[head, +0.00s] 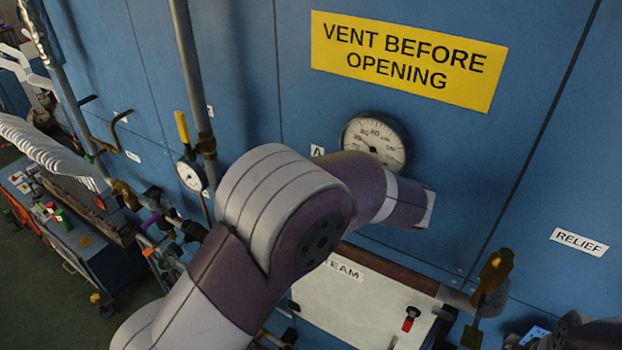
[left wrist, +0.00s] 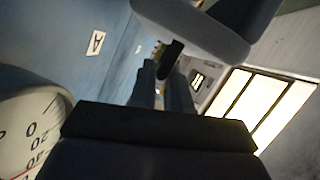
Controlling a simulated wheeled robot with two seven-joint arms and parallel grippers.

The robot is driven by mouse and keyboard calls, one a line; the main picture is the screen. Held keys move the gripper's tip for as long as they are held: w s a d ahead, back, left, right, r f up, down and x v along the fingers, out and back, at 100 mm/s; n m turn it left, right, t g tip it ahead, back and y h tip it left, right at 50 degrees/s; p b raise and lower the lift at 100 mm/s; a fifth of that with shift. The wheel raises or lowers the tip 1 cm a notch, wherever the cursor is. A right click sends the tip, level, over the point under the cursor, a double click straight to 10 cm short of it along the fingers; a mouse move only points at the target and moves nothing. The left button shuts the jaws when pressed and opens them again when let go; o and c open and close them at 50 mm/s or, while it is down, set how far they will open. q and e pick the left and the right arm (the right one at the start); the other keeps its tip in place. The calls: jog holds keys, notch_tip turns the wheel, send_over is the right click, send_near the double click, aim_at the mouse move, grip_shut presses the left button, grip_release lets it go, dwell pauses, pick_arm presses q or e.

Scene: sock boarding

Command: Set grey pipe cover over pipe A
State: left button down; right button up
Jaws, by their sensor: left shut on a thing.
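My left gripper (left wrist: 163,76) shows in the left wrist view, its two fingers closed on a dark handle-like part (left wrist: 171,58). This part appears to belong to a curved grey piece (left wrist: 215,28) at the top, which looks like the grey pipe cover. In the head view, my left arm crosses the middle; its gripper and the cover are hidden. A label "A" (head: 317,150) is on the blue wall and also in the left wrist view (left wrist: 96,42). A vertical pipe (head: 190,65) stands left of it; I cannot tell whether it is pipe A. My right gripper is not identifiable.
A round gauge (head: 375,142) sits on the wall close to my arm, below a yellow sign (head: 408,60). A smaller gauge (head: 190,176) is beside the vertical pipe. A white panel (head: 355,300) and a brass-coloured valve (head: 492,285) are lower right. A blue cart (head: 80,240) stands left.

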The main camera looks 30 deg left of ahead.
dwell(0.6)
pick_arm(q)
jog(key=shift+p, duration=0.35)
jog(key=shift+f+b, duration=1.95)
jog(key=shift+f, duration=1.6)
jog(key=c, duration=1)
grip_release()
